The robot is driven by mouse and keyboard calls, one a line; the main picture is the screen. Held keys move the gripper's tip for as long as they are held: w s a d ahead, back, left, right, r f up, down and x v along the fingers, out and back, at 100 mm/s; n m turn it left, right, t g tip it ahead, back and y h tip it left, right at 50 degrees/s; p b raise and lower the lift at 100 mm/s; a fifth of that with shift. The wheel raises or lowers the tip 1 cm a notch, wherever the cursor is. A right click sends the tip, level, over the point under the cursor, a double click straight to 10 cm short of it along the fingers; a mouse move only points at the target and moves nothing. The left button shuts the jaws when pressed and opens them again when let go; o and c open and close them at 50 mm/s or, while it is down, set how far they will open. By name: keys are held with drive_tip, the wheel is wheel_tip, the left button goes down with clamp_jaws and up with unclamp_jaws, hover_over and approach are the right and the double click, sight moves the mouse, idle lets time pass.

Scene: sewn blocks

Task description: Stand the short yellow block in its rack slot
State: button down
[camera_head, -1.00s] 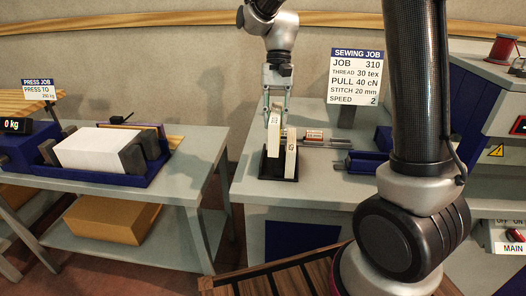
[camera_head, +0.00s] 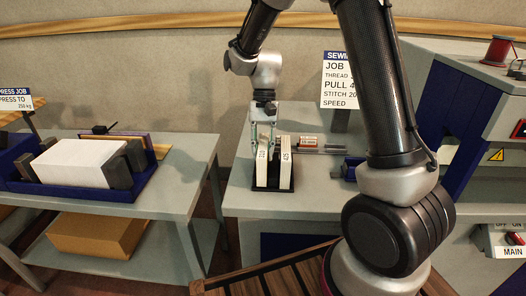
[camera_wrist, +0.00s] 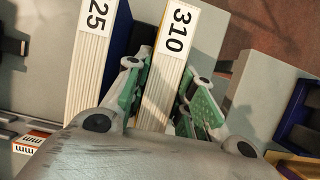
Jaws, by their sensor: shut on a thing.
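My gripper (camera_head: 263,143) is shut on a cream block (camera_head: 262,168) marked 310, which also shows in the wrist view (camera_wrist: 163,78) between the green finger pads. The held block is nearly upright over the left part of a black rack (camera_head: 272,189). Its lower end is at the rack's level; I cannot tell whether it rests on the rack's floor. A second cream block (camera_head: 286,165) stands in the rack just to the right; in the wrist view it shows "25" (camera_wrist: 95,50).
The grey bench (camera_head: 238,200) is clear left of the rack. A press with a white block (camera_head: 75,163) stands on the left table.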

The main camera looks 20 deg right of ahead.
drive_tip(key=shift+f, duration=0.25)
drive_tip(key=c, duration=1.2)
unclamp_jaws()
drive_tip(key=shift+r, duration=0.1)
drive_tip(key=v, duration=1.2)
drive_tip(key=s+d+r+n+t, duration=0.1)
drive_tip(key=s+d+r+t, duration=0.1)
drive_tip(key=s+d+r, duration=0.3)
drive_tip(key=s+d+r+n+t, duration=0.1)
drive_tip(key=s+d+r+t, duration=0.15)
drive_tip(key=s, duration=0.45)
drive_tip(key=s+d+f+n+t+h, duration=0.1)
drive_tip(key=s+d+t, duration=0.3)
drive_tip(key=s, duration=0.7)
drive_tip(key=shift+d+f+n+h, duration=0.2)
drive_tip(key=shift+d+n+h, duration=0.2)
drive_tip(key=shift+d+n, duration=0.4)
